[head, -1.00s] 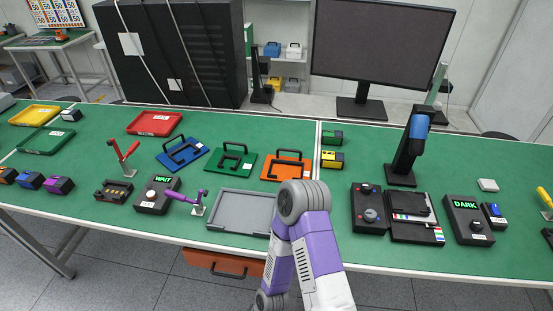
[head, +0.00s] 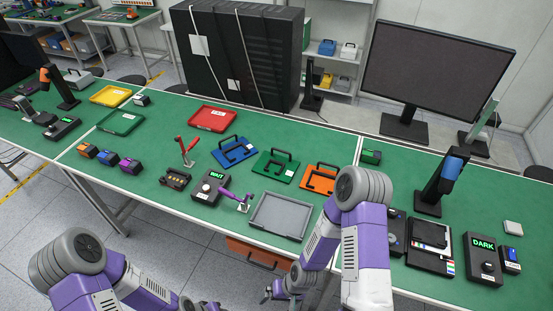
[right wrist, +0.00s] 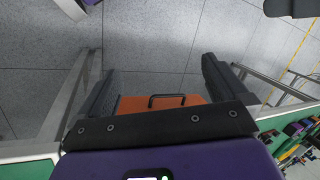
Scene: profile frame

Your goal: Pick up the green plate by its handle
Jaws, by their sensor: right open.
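The green plate (head: 268,168) with its black handle (head: 282,153) lies on the green table in the head view, between a blue and an orange plate. My right gripper (head: 270,292) is low in the head view, in front of the table edge and well below the plate. In the right wrist view my right gripper's two dark fingers (right wrist: 158,88) stand wide apart with nothing between them. The green plate does not show there.
The blue plate (head: 229,157) and orange plate (head: 310,183) flank the green one closely. A grey tray (head: 254,224) lies between it and the front edge. An orange drawer (head: 258,254) hangs under the table and shows in the right wrist view (right wrist: 130,103).

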